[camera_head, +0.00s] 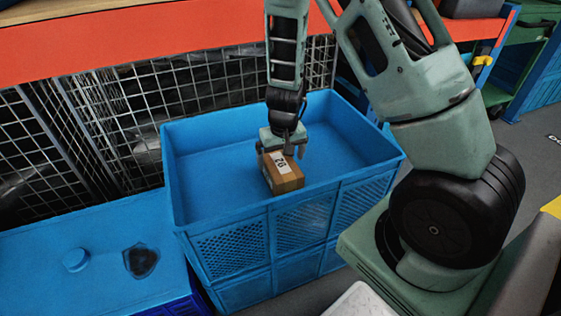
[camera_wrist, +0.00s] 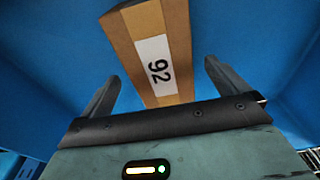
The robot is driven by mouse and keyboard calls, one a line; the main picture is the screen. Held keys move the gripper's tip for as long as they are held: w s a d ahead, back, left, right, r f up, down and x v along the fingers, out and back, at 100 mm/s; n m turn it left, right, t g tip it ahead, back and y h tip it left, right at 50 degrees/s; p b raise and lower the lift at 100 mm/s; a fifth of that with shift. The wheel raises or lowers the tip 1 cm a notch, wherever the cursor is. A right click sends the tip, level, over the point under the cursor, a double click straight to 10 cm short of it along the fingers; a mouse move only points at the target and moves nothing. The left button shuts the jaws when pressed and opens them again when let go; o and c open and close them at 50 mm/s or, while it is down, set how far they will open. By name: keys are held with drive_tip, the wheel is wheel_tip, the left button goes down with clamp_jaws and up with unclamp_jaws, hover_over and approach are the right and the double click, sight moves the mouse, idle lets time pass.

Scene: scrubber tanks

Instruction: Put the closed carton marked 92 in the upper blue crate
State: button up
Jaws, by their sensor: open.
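The closed brown carton (camera_head: 284,182), with a white label marked 92, is inside the upper blue crate (camera_head: 222,222), near the middle. It seems to rest on the crate floor, though its underside is hidden. My gripper (camera_head: 279,150) reaches down into the crate at the carton's far end. In the wrist view the carton (camera_wrist: 178,35) lies between the two open fingers of my gripper (camera_wrist: 160,76), with a gap on each side. The label reads sideways there.
The upper crate stands on another blue crate. A blue surface (camera_head: 90,250) with a round cap and a dark opening lies at the left. Wire mesh (camera_head: 230,85) and an orange beam (camera_head: 150,52) stand behind the crate. The crate floor around the carton is clear.

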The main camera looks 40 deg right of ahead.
drive_tip(key=r, duration=0.2)
drive_tip(key=r+p, duration=0.1)
drive_tip(key=r, duration=0.1)
drive_tip(key=r+p, duration=0.1)
drive_tip(key=r, duration=0.1)
drive_tip(key=shift+s+a+r, duration=0.2)
drive_tip(key=shift+s+r, duration=0.1)
drive_tip(key=shift+s, duration=0.1)
drive_tip(key=s+a+r+n+g+y, duration=0.15)
drive_tip(key=s+a+r, duration=0.25)
drive_tip(key=a, duration=0.5)
drive_tip(key=s+a+r+n+t+y, duration=0.1)
drive_tip(key=s+a+r+n, duration=0.3)
drive_tip(key=a, duration=0.5)
drive_tip(key=s+a+r+n, duration=0.2)
drive_tip(key=s+r, duration=0.2)
drive_tip(key=s, duration=0.3)
drive_tip(key=s+a+r+n+h, duration=0.1)
drive_tip(key=s+a+r+n, duration=0.2)
drive_tip(key=s, duration=0.4)
drive_tip(key=shift+s+a+r+n+g, duration=0.3)
drive_tip(key=shift+a+r+n+g, duration=0.05)
drive_tip(key=shift+g, duration=0.1)
drive_tip(key=shift+h, duration=0.25)
wheel_tip(320, 180, up, 23)
drive_tip(key=p, duration=2.3)
